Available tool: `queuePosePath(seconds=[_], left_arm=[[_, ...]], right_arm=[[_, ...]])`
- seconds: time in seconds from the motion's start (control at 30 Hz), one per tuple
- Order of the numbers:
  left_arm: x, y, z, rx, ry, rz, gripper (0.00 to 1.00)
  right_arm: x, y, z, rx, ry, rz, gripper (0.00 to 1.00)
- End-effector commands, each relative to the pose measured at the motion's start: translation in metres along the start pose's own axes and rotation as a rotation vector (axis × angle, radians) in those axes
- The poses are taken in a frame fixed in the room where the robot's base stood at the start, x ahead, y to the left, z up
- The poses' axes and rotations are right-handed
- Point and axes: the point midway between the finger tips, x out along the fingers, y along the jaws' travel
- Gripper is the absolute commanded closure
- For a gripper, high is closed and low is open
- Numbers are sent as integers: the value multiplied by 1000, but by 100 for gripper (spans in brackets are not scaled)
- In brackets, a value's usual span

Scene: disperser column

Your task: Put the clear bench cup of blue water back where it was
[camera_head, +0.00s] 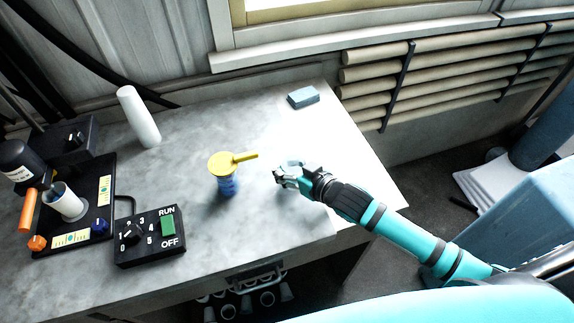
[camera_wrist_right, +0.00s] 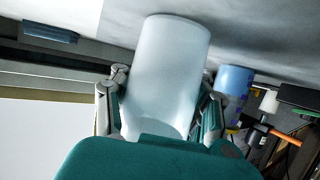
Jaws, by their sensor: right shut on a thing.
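My right gripper (camera_head: 282,176) is low over the right part of the bench, to the right of a small blue vessel (camera_head: 228,187). In the right wrist view a pale, translucent cup (camera_wrist_right: 168,70) stands between its fingers, and the gripper is shut on it. I see no blue in this cup, and in the head view it hardly shows against the bright bench. The blue vessel stands apart from the gripper, under a yellow round top with a handle (camera_head: 232,162); it also shows in the wrist view (camera_wrist_right: 235,80). My left gripper is out of view.
A white cylinder (camera_head: 138,116) stands at the back left. A blue-grey block (camera_head: 303,97) lies near the back right edge. A black control box (camera_head: 150,236) and a disperser stand (camera_head: 75,222) with a beaker occupy the left. The bench (camera_head: 200,125) is clear at the back middle.

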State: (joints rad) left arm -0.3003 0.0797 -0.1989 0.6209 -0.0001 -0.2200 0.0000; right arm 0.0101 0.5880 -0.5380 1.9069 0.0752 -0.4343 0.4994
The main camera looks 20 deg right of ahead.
Motion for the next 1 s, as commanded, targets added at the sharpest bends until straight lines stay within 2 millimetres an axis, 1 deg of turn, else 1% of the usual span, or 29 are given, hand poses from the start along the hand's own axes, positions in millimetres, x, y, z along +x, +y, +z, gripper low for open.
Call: queuePosePath(seconds=[0.07,0.1,0.3,0.4,0.67,0.7,0.77,0.87,1.0], left_arm=[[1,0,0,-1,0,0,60],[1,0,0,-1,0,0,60],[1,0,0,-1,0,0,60],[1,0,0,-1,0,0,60],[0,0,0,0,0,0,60],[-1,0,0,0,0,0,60],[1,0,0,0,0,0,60],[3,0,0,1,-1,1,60],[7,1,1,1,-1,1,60]], right_arm=[[1,0,2,0,0,0,100],[1,0,2,0,0,0,65],[1,0,2,0,-1,0,39],[0,0,2,0,-1,0,28],[0,0,1,-1,0,0,28],[-1,0,-1,-1,0,0,28],[-5,0,1,0,-3,1,28],[-19,0,2,0,-3,0,28],[-50,0,3,0,-4,-1,28]])
